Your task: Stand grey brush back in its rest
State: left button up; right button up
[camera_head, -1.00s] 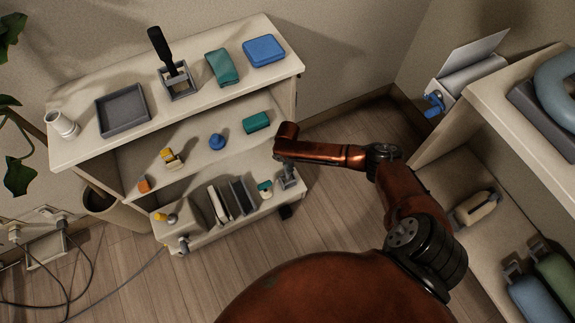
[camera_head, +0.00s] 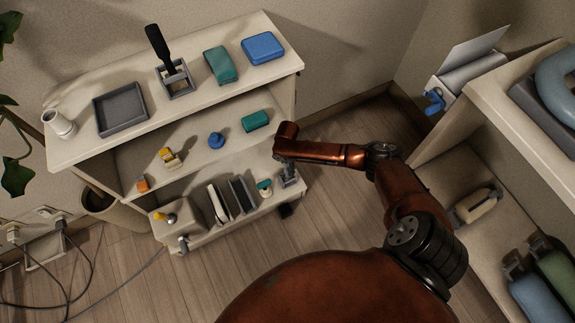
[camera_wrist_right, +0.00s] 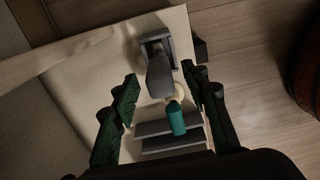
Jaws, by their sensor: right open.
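A grey brush-like piece (camera_wrist_right: 160,78) shows in the right wrist view, rising toward the camera from a square grey holder (camera_wrist_right: 151,42). I cannot tell whether it is fully seated or only leans there. In the head view the grey piece (camera_head: 290,171) is at the right end of the bottom shelf, just below my right wrist. My right gripper (camera_wrist_right: 159,73) is open, with its green-padded fingers on either side of the grey piece and apart from it. In the head view its fingers are mostly hidden by the wrist. My left gripper is not in view.
A teal-topped item (camera_head: 264,187) and dark upright plates (camera_head: 243,195) stand close to the left of the grey piece. A black-handled tool (camera_head: 158,43) stands in a grey box on the top shelf. Open floor (camera_head: 330,215) lies to the right.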

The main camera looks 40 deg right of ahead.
jog(key=shift+r, duration=0.1)
dwell(0.5)
pick_arm(q)
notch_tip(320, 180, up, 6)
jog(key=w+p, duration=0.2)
jog(key=p, duration=0.3)
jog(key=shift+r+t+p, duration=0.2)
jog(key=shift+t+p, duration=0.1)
jog(key=shift+p, duration=0.05)
pick_arm(e)
jog(key=shift+r, duration=3.95)
notch_tip(320, 180, up, 12)
jog(key=shift+w, duration=0.1)
